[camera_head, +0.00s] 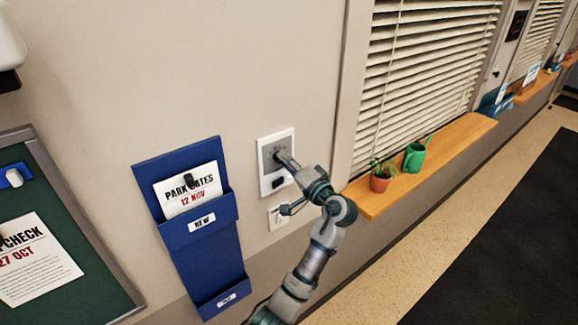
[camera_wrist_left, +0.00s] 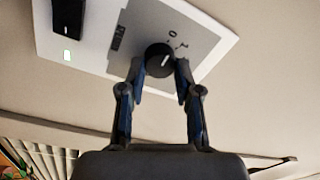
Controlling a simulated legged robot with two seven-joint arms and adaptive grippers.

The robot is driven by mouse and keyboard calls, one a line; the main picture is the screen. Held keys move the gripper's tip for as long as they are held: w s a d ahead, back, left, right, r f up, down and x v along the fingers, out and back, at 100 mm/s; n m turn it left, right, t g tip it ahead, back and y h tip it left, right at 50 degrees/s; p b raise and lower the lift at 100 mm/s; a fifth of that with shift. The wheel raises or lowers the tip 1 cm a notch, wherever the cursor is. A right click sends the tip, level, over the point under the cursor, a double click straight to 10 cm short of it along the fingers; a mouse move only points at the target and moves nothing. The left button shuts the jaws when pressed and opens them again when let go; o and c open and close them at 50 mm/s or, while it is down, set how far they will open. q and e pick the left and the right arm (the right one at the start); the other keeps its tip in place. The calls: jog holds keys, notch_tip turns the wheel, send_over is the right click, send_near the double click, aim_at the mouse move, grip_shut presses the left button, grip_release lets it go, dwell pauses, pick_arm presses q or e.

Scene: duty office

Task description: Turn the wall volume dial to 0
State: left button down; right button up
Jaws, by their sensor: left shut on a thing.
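The wall volume dial (camera_wrist_left: 160,61) is a round black knob with a white pointer line, on a grey face of a white wall plate (camera_wrist_left: 105,55). Numerals are printed around it; a 0 shows beside it, but the rest are hard to read. The plate also shows in the head view (camera_head: 264,181), where the gripper hides most of the dial. My left gripper (camera_head: 284,158) reaches the plate from the lower right. In the left wrist view its two fingers (camera_wrist_left: 160,78) are shut on the dial, one on each side. My right gripper is not in view.
A black switch (camera_wrist_left: 68,17) with a green light sits on the same plate. A blue wall holder (camera_head: 207,265) with papers hangs left. A wooden sill (camera_head: 440,162) with a potted plant (camera_head: 380,180) and a green watering can (camera_head: 414,156) juts out right.

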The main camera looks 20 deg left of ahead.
pick_arm(q)
jog(key=shift+f, duration=0.45)
jog(key=c, duration=0.8)
grip_release()
jog(key=shift+w+a+r, duration=0.1)
jog(key=shift+w+r, duration=0.05)
jog(key=v, duration=1.2)
